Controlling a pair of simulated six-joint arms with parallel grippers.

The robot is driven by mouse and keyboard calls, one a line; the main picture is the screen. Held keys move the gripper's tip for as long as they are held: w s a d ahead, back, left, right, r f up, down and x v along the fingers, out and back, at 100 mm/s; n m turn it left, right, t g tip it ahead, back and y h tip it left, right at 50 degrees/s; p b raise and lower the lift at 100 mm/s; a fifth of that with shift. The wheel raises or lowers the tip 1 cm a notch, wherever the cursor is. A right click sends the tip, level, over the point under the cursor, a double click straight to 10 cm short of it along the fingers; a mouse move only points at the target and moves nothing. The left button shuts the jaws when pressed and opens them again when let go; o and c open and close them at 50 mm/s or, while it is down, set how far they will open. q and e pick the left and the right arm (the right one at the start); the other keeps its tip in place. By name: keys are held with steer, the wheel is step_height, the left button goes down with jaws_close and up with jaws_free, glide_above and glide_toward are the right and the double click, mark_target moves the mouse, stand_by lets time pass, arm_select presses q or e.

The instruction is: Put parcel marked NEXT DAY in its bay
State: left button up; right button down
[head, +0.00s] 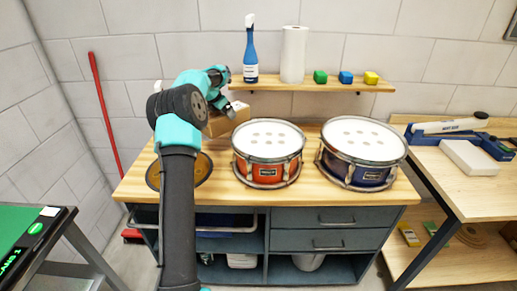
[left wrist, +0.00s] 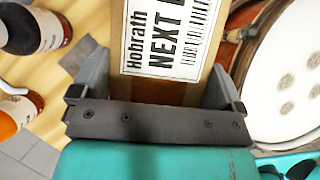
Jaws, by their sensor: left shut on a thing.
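The parcel is a brown cardboard box (head: 240,120) over the back left of the drum bench, partly hidden by my left arm in the head view. In the left wrist view the parcel (left wrist: 238,14) carries a white label reading "Hobrath" and "NEXT D", cut off by the frame edge. My left gripper (left wrist: 155,85) is shut on the parcel, with one finger on either side of it. Whether the box touches the bench top is unclear. I cannot pick out a bay marked for it. My right gripper is not in view.
Two drums, red (head: 268,155) and blue (head: 360,155), stand right of the parcel. A wall shelf (head: 300,86) holds a spray bottle, paper roll and coloured blocks. A dark bottle (left wrist: 32,30) and an orange bottle (left wrist: 18,115) are near the gripper. A green-topped table (head: 25,240) is at left.

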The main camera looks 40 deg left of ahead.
mark_target(214, 115)
arm_select(q)
steer(key=shift+f, duration=2.35)
steer(key=shift+f, duration=2.45)
steer(key=shift+f, duration=0.15)
steer(key=o, duration=1.3)
steer(key=shift+f, duration=0.1)
steer(key=v, duration=1.2)
